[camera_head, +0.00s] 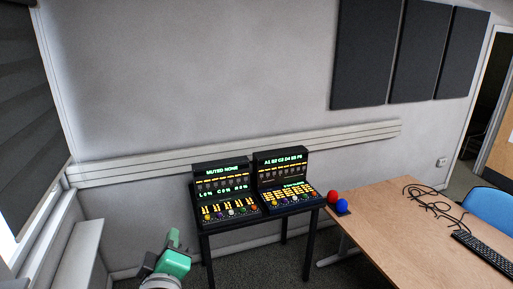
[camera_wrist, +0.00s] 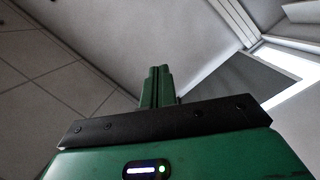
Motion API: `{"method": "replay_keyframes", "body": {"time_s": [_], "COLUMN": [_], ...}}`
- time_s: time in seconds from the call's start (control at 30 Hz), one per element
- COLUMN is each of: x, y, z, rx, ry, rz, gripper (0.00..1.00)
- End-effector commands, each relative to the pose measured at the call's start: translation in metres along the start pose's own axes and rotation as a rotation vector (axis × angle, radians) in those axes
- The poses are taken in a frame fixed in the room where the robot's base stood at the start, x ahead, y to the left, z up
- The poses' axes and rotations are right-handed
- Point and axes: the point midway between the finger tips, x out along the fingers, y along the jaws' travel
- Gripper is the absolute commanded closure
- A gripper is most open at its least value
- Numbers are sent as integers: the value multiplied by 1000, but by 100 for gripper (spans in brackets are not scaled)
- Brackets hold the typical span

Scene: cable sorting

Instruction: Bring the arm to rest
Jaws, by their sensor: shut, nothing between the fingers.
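My gripper (camera_wrist: 160,70) is green, and its two fingers are together with nothing between them. In the wrist view they point away from the camera, with ceiling tiles and a window behind them. In the head view my green gripper (camera_head: 173,238) shows at the bottom, left of the black consoles and apart from them. The lower part of my arm is cut off by the frame edge.
Two black consoles with lit displays (camera_head: 224,170) (camera_head: 281,158) stand on a dark-legged stand (camera_head: 207,254). A wooden desk (camera_head: 385,215) at right holds black cables (camera_head: 432,205) and a keyboard (camera_head: 484,253). Red (camera_head: 333,197) and blue (camera_head: 341,205) balls sit near its left edge. A blue chair (camera_head: 490,207) is beyond.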

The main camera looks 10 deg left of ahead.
Motion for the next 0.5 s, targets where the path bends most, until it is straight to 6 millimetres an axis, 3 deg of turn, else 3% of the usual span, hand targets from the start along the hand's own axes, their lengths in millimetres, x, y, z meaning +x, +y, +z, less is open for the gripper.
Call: {"method": "replay_keyframes", "body": {"time_s": [0.03,0.17,0.2,0.33,0.4,0.5], "x": [-16,-74,-96,-171,-206,-241], "y": [46,150,179,253,277,298], "z": [4,10,11,9,6,3], "rx": [96,358,432,633,711,781], "ry": [14,89,124,253,319,390], "rz": [78,262,316,461,512,558], "gripper": [100,100,100,100,100,100]}}
